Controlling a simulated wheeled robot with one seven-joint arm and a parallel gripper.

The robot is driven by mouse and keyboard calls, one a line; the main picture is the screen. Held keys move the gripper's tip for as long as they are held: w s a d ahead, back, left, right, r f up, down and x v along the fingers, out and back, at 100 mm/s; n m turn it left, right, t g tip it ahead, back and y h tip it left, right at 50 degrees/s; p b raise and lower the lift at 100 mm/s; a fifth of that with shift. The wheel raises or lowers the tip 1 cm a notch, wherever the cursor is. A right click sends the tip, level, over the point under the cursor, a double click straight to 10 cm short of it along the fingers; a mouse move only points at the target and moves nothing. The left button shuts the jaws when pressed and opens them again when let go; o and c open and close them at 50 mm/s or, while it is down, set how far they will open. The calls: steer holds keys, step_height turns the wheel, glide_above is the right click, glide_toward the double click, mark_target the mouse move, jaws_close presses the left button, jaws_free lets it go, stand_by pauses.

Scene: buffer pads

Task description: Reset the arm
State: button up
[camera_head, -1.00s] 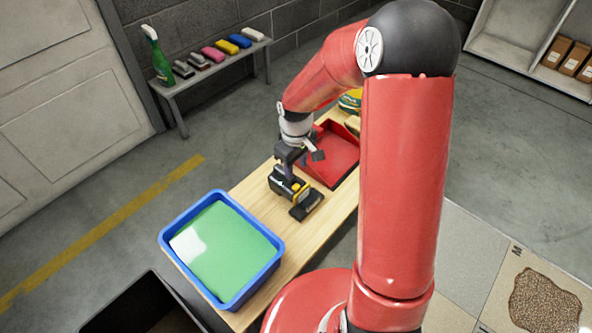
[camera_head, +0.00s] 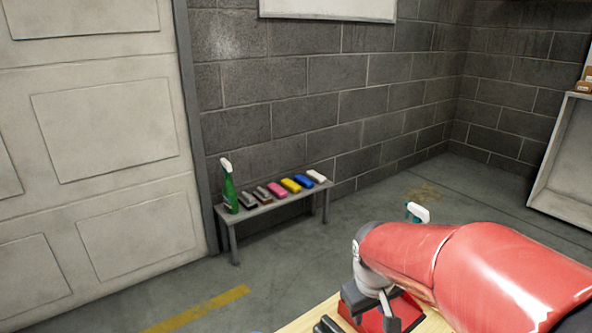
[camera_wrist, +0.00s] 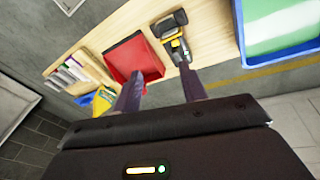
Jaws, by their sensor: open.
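My gripper (camera_wrist: 158,88) shows in the wrist view with its two dark fingers apart and nothing between them. It hangs above the wooden table (camera_wrist: 212,38), clear of it. A black and yellow tool (camera_wrist: 172,36) lies on the table beyond the fingertips, with a gap to them. The red tray (camera_wrist: 125,62) is to its left, partly behind one finger. In the head view my red arm fills the lower right, and the fingertips cannot be made out there.
A blue bin (camera_wrist: 244,50) with green contents stands right in the wrist view. Several brushes (camera_wrist: 68,74) and a yellow-green item (camera_wrist: 104,100) lie left. A grey bench (camera_head: 275,206) with a green spray bottle (camera_head: 230,192) and several coloured blocks stands by the wall.

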steer(key=s+r+m+t, duration=0.1)
steer(key=s+r+m, duration=0.1)
steer(key=s+r, duration=0.2)
steer(key=s+r+m+t+y, duration=0.1)
steer(key=s+r, duration=0.3)
steer(key=s, duration=0.6)
steer(key=shift+d+m+t, duration=0.3)
steer(key=shift+m+t, duration=0.2)
steer(key=shift+t, duration=0.1)
